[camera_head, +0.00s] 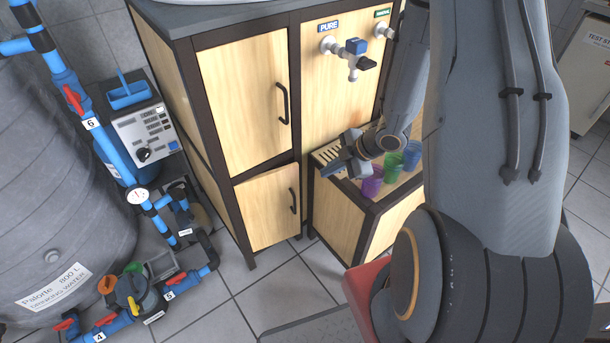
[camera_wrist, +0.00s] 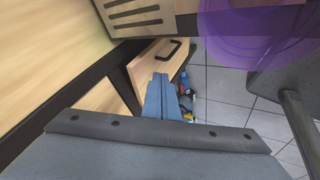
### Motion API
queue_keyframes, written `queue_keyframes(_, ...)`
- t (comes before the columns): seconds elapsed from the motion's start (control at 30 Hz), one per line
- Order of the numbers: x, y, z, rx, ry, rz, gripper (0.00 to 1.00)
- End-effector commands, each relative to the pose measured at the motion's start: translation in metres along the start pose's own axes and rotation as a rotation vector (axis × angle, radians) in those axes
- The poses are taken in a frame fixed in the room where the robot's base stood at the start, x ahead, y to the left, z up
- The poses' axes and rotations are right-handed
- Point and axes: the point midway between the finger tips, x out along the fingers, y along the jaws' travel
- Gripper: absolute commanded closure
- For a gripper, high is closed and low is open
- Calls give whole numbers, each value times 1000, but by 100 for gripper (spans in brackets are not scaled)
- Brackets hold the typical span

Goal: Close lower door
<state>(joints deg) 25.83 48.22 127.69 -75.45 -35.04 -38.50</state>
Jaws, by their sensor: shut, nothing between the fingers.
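The lower door (camera_head: 268,208) is a light wood panel with a black handle, below the upper door of the cabinet. It stands partly open, its handle side swung out from the dark frame. In the wrist view the lower door (camera_wrist: 150,62) angles out past my fingertips, its handle near the top. My gripper (camera_head: 332,171) is shut and empty, to the right of the door and above the low wooden box. In the wrist view my shut fingers (camera_wrist: 161,80) overlap the door's lower part; whether they touch it I cannot tell.
The upper door (camera_head: 245,100) is shut. The low wooden box (camera_head: 340,208) beside the cabinet holds purple (camera_head: 372,186), green (camera_head: 391,166) and other cups close to my gripper. Blue pipes and valves (camera_head: 130,300) stand at the left.

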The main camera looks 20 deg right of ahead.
Motion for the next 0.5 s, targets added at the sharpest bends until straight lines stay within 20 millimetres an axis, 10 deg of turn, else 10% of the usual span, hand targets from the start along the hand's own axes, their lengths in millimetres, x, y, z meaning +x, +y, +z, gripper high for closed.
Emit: queue_keyframes(0.5, 76, -5, -4, -18, 23, -5, 100)
